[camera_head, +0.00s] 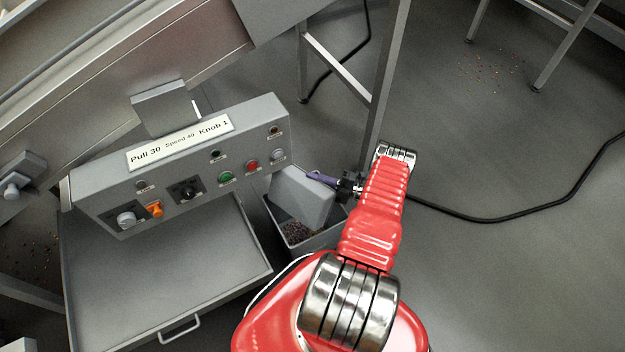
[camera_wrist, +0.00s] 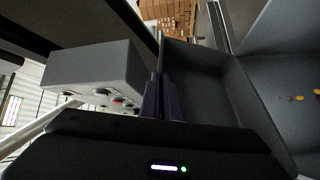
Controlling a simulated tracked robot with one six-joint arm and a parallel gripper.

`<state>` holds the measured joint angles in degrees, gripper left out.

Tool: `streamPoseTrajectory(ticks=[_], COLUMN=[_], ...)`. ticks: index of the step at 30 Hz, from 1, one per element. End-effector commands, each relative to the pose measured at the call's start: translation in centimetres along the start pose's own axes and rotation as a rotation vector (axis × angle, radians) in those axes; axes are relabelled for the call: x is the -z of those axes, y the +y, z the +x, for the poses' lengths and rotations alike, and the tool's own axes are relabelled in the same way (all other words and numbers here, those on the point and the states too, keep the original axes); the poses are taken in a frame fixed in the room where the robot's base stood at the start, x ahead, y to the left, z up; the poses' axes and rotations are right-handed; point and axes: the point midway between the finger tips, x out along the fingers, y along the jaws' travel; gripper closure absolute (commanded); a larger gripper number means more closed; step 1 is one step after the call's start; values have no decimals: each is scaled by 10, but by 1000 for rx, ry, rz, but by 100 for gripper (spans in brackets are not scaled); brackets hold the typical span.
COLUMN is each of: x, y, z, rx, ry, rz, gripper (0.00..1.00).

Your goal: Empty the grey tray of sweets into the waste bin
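The grey tray (camera_head: 303,196) is held steeply tilted over the waste bin (camera_head: 333,238), its underside mostly facing the body camera. My gripper (camera_head: 322,179) has its purple fingers shut on the tray's upper edge. In the wrist view, the fingers (camera_wrist: 161,97) grip the tray (camera_wrist: 198,82), whose dark inner face shows beside them. The bin stands on the floor, and dark, mixed small contents (camera_head: 297,232) show inside it, below the tray. A few yellow and red sweets (camera_wrist: 300,98) lie on a grey surface at the right; I cannot tell whether it belongs to the tray.
A grey control panel (camera_head: 180,165) with knobs and buttons stands close left of the tray. A grey drawer (camera_head: 160,275) with a handle lies below it. A metal table leg (camera_head: 382,90) rises behind my arm. Scattered sweets (camera_head: 495,70) and a black cable (camera_head: 480,218) lie on the floor at right.

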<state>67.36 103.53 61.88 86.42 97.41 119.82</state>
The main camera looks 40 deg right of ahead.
Motion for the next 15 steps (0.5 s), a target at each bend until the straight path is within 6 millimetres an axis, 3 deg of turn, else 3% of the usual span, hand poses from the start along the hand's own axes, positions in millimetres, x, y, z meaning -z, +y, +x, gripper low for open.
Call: streamPoseTrajectory(ticks=[15], x=[5], y=[1], z=[3], rx=[12], ry=[-1], rz=[-28], gripper=[100])
